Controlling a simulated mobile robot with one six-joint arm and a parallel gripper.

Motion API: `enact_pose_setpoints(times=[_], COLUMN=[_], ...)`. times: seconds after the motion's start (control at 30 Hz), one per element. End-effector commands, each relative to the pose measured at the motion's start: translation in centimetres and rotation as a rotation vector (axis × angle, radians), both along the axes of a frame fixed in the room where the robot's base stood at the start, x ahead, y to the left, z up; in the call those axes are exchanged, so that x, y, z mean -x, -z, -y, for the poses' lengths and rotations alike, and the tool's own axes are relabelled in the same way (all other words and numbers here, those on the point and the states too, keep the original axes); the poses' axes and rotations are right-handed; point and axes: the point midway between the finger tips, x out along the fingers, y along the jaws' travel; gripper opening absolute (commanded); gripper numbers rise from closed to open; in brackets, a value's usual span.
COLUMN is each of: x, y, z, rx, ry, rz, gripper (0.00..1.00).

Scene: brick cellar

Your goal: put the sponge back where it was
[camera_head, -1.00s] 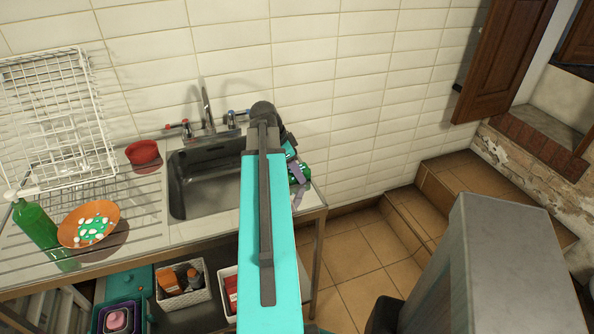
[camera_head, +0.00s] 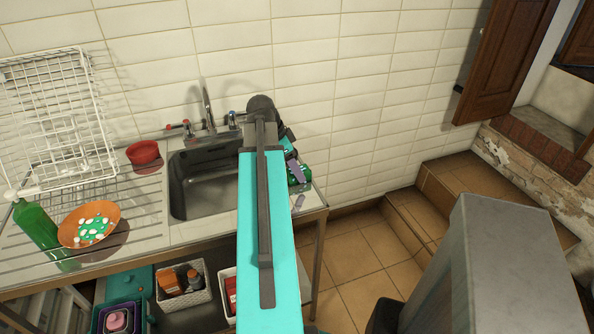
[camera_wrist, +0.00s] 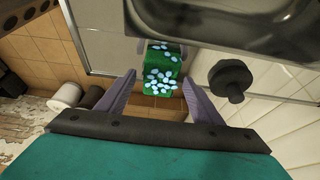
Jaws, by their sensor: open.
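A green block dotted with pale spots, which looks like the sponge (camera_wrist: 161,86), shows in the wrist view near the counter's edge, just right of the sink. My gripper (camera_wrist: 159,80) is open, with one purple finger on each side of the block as seen from the wrist. I cannot tell whether the fingers touch it. In the head view, my arm reaches over the counter and hides part of the gripper (camera_head: 296,187) and the block.
The steel sink (camera_head: 205,185) lies left of my arm. A red bowl (camera_head: 144,154), a white dish rack (camera_head: 62,125), an orange plate (camera_head: 70,233) with a green, white-dotted patch and a green bottle (camera_head: 36,225) are further left. A tiled wall stands behind.

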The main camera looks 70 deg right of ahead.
Motion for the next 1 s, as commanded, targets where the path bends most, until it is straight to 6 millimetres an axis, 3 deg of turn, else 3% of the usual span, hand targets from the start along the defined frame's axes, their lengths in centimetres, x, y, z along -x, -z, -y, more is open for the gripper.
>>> enact_pose_setpoints(times=[0.7,1.0], x=[-2.4,-2.8], y=[-7.5,-9.1], z=[-1.9,-2.3], rx=[0.001,0.000], ry=[0.001,0.001], rz=[0.001,0.000], gripper=[0.60,0.60])
